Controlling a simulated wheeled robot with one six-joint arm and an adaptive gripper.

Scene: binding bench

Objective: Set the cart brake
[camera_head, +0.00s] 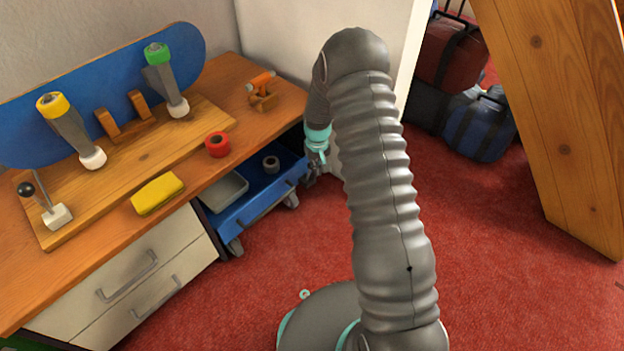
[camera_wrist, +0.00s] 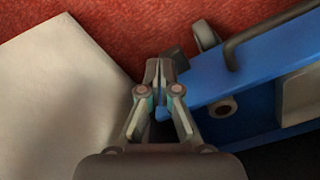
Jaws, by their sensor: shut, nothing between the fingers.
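The blue cart (camera_head: 250,206) stands low under the right end of the bench, on casters. In the wrist view its blue rim (camera_wrist: 265,58) runs up to the right from beside my fingers, with a dark bar handle (camera_wrist: 231,52) on its outer side. A grey caster part (camera_wrist: 206,36) shows beyond the rim. A dark piece (camera_wrist: 178,60) is just behind my fingertips; I cannot tell whether it is the brake lever or whether they touch it. My gripper (camera_wrist: 157,70) is shut and empty at the cart's corner. In the head view my gripper (camera_head: 312,178) is small and partly hidden.
The cart holds a grey tray (camera_head: 226,190) and a dark ring (camera_head: 271,164). The wooden bench (camera_head: 285,98) overhangs it. A pale panel (camera_wrist: 60,90) stands close left of my gripper. Bags (camera_head: 480,128) lie at the back right. Red carpet (camera_head: 480,250) is clear in front.

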